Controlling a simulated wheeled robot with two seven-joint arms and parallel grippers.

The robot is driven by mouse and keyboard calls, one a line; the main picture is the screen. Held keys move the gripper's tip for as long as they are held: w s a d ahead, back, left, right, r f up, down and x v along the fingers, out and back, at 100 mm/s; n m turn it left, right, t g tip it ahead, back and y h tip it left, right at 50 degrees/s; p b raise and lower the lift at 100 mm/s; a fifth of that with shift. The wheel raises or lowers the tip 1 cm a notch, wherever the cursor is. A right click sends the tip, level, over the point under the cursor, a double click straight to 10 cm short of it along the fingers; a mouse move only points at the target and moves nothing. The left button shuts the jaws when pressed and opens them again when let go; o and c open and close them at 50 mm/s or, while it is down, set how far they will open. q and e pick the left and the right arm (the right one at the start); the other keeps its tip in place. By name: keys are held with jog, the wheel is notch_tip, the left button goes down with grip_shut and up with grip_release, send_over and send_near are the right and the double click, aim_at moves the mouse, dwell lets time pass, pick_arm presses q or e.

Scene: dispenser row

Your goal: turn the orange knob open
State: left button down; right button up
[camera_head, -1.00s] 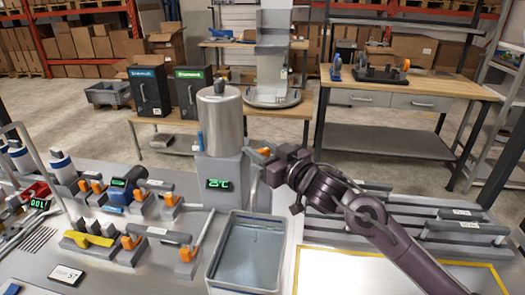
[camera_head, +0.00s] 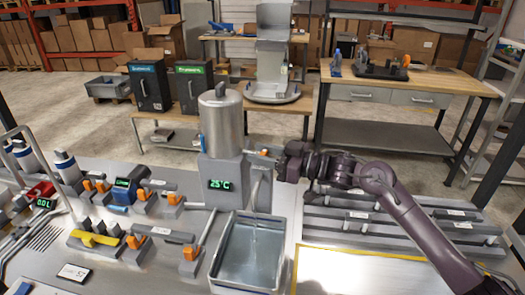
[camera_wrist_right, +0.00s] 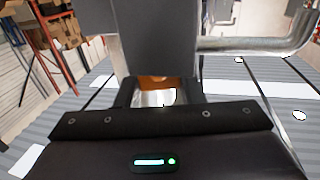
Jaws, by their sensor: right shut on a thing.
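The orange knob (camera_head: 263,152) sits on the right side of the grey dispenser (camera_head: 223,165), under its metal tank (camera_head: 222,120). Only a little of the knob shows in the head view. In the right wrist view, an orange part (camera_wrist_right: 153,82) shows between the fingers, which hide most of it. My right gripper (camera_head: 281,161) is at the knob and shut on it. The dispenser's bent spout (camera_head: 255,185) points down over a rectangular basin (camera_head: 222,245). A thin pale streak shows above the basin's floor. My left gripper is not in view.
Smaller valves with orange parts (camera_head: 191,251) and a yellow handle (camera_head: 95,239) stand to the left. The dispenser's display (camera_head: 219,184) reads 25°C. Slotted grey rails (camera_head: 375,220) and a pale yellow-edged panel (camera_head: 350,272) lie under my right arm.

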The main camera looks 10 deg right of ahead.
jog(key=shift+r+n+g+y+b, duration=0.1)
jog(key=shift+n+g+y+b, duration=0.15)
jog(key=shift+n+g+y, duration=0.45)
jog(key=shift+n+g+y+b, duration=0.25)
jog(key=shift+n+g, duration=0.25)
jog(key=shift+g, duration=0.5)
jog(key=o, duration=1)
jog(key=shift+s+d, duration=0.1)
jog(key=shift+d, duration=0.25)
jog(key=b+v, duration=0.2)
jog(key=v, duration=0.5)
jog(key=shift+b, duration=0.3)
